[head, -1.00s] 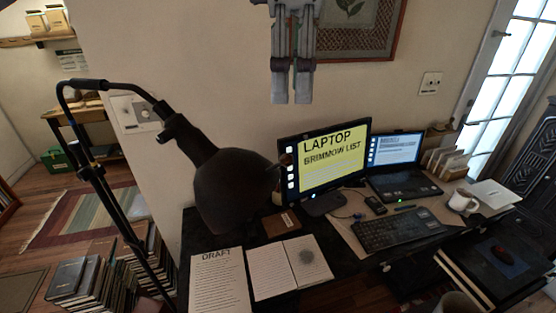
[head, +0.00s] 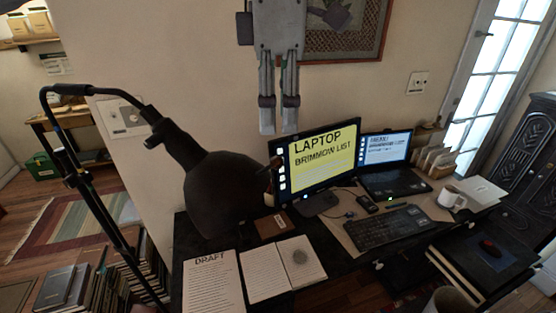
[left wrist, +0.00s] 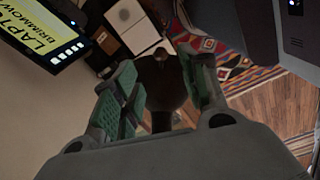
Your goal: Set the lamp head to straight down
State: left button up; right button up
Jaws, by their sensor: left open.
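The desk lamp's dark head (head: 228,195) hangs at the end of a bent black arm (head: 100,87) in the left half of the head view. Its shade is tilted, with the wide end toward the lower right, near the monitor. My left gripper (head: 279,130) points down, above and to the right of the lamp head in the picture, apart from it. It is open and empty. In the left wrist view the dark lamp head (left wrist: 160,82) shows beyond and between the green-padded fingers of my left gripper (left wrist: 163,82). My right gripper is not in view.
A monitor (head: 322,160) stands close right of the lamp head, with a laptop (head: 390,183) beyond it. An open book (head: 284,270) and a draft sheet (head: 212,285) lie below the lamp. Book stacks (head: 70,285) stand on the floor at the left. A framed picture hangs behind the gripper.

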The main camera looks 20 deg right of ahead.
aim_at(278, 156)
pick_arm(q)
jog(key=shift+w+f+p, duration=0.1)
jog(key=shift+f+p, duration=0.6)
jog(key=shift+f, duration=4.2)
jog(key=shift+c, duration=0.3)
grip_shut()
